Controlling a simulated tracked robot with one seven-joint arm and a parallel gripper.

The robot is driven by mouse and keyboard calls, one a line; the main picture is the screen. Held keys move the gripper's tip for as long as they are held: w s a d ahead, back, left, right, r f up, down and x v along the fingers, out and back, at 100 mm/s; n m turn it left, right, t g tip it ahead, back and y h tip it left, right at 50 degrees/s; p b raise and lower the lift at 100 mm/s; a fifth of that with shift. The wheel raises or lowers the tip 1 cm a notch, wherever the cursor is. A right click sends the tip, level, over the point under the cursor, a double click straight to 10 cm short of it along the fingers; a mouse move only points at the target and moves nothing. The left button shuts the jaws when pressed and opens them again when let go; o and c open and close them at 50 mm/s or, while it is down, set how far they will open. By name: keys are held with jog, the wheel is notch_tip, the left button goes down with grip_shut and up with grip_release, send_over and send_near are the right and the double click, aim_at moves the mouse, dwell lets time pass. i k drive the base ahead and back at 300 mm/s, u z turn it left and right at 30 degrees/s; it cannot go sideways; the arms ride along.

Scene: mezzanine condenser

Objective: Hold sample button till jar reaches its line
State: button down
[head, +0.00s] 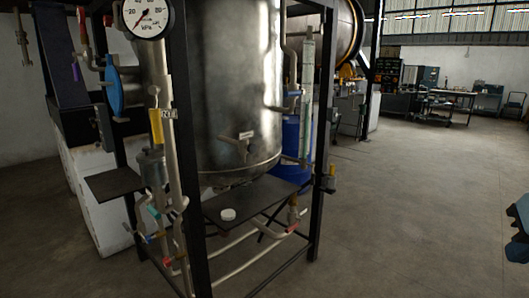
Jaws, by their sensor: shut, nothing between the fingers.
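A tall steel vessel (235,90) stands inside a black frame. A small white round piece, like a lid or disc, (228,214) rests on the dark shelf (255,196) below it. I cannot make out a sample jar, its line or its contents for certain. A grey cylindrical fitting (151,166) hangs on the left pipework, too small to identify. No sample button can be told apart from the other fittings. My gripper is not in view.
A pressure gauge (146,17) is at the top left. A blue handle (114,87) and a second dark plate (115,184) stick out at left. A scaled vertical tube (307,85) stands right of the vessel. A blue drum (292,150) is behind.

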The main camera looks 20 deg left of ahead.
aim_at(252, 148)
jog(key=z, duration=1.4)
jog(key=i, duration=0.1)
jog(key=u, duration=3.1)
jog(key=i, duration=1)
jog(key=z, duration=0.15)
